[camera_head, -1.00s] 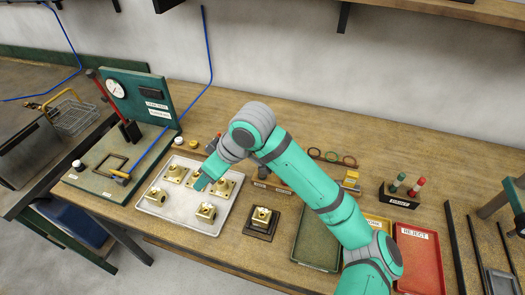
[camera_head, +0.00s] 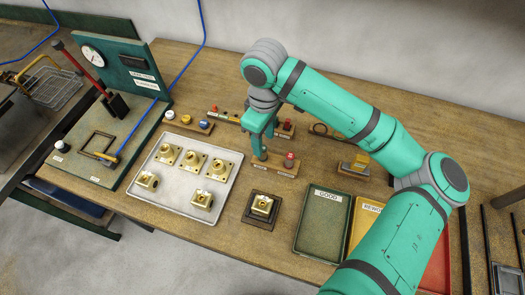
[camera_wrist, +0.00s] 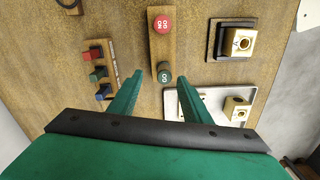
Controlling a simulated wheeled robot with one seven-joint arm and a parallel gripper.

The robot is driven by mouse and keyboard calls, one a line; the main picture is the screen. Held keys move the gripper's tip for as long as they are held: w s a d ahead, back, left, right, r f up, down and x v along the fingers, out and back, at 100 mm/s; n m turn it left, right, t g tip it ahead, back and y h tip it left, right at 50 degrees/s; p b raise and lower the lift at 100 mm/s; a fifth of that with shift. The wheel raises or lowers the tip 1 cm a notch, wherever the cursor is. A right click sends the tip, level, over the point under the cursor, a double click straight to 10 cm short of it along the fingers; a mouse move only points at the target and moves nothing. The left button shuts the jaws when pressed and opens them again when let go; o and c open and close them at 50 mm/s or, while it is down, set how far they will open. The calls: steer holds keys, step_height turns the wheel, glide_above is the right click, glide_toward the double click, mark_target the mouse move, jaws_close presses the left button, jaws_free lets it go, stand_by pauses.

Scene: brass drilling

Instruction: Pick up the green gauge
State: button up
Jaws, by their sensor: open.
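The green gauge (camera_wrist: 164,70), a short dark-green cylinder with pale lettering, stands in a wooden stand (camera_wrist: 162,42) in the wrist view. A red gauge (camera_wrist: 162,23) stands in the same stand. My gripper (camera_wrist: 161,79) is open and empty, its two fingers on either side of the green gauge's near edge; whether they reach down to it I cannot tell. In the head view my gripper (camera_head: 261,155) points down at the left end of the stand (camera_head: 275,167) and largely hides the green gauge. The red gauge (camera_head: 290,159) shows at the right end.
A rack of small red, green and blue pieces (camera_wrist: 100,72) lies left of the stand in the wrist view. In the head view, a pale tray (camera_head: 228,192) with several brass parts, a dark fixture (camera_head: 249,216) holding one brass part, and the GOOD tray (camera_head: 318,245) lie nearby.

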steer(key=shift+s+f, duration=0.2)
steer(key=shift+f, duration=1.15)
steer(key=shift+s+f, duration=0.2)
steer(key=shift+f, duration=1.15)
jaws_close()
